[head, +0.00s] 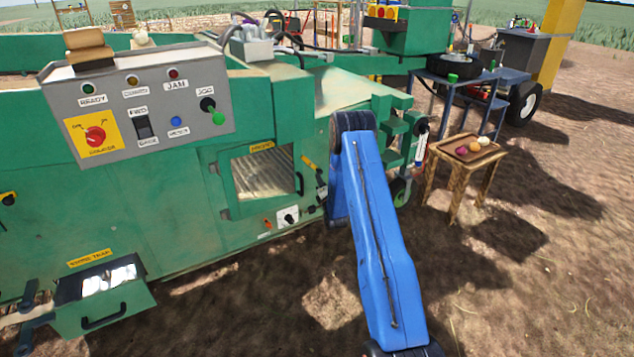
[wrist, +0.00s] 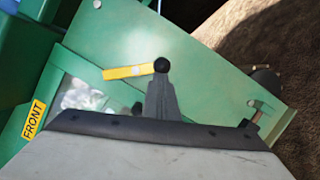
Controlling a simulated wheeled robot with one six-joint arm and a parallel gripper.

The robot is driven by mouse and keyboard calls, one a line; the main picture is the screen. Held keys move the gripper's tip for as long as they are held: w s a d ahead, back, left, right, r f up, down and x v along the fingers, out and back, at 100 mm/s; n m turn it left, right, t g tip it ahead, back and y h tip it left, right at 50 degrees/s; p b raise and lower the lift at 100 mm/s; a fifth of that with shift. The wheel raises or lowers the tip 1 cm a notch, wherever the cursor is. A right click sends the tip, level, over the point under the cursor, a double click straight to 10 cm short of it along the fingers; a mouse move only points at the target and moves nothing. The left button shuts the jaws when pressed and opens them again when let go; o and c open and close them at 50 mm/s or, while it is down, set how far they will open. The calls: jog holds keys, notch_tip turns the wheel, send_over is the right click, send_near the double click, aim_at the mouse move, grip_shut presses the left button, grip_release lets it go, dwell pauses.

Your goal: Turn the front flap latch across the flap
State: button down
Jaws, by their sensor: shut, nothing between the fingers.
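In the wrist view a yellow latch bar (wrist: 128,72) lies nearly level on a green panel, with a black knob (wrist: 161,66) at its right end. The bar's left end points toward a window-like opening (wrist: 80,95) with pale shapes behind it; whether it overlaps the flap's edge I cannot tell. A yellow FRONT label (wrist: 34,119) is at the left. My gripper (wrist: 160,88) is shut and empty, its dark tips just below the knob in the picture; contact is unclear.
A metal pin (wrist: 256,108) stands out from the panel at the right. In the head view, the green machine's control panel (head: 140,108) and drawer (head: 105,312) are at left. A wooden stand (head: 468,165) with a tray is at right; bare ground lies in front.

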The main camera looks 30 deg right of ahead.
jog(key=n, duration=0.2)
jog(key=d+n+t+y, duration=0.1)
jog(key=n, duration=0.1)
jog(key=d+r+n, duration=0.1)
jog(key=n, duration=0.1)
jog(key=shift+w+d+t, duration=0.1)
jog(key=shift+t, duration=0.2)
jog(key=shift+d+r, duration=0.5)
jog(key=shift+d, duration=0.1)
jog(key=shift+d+r, duration=0.1)
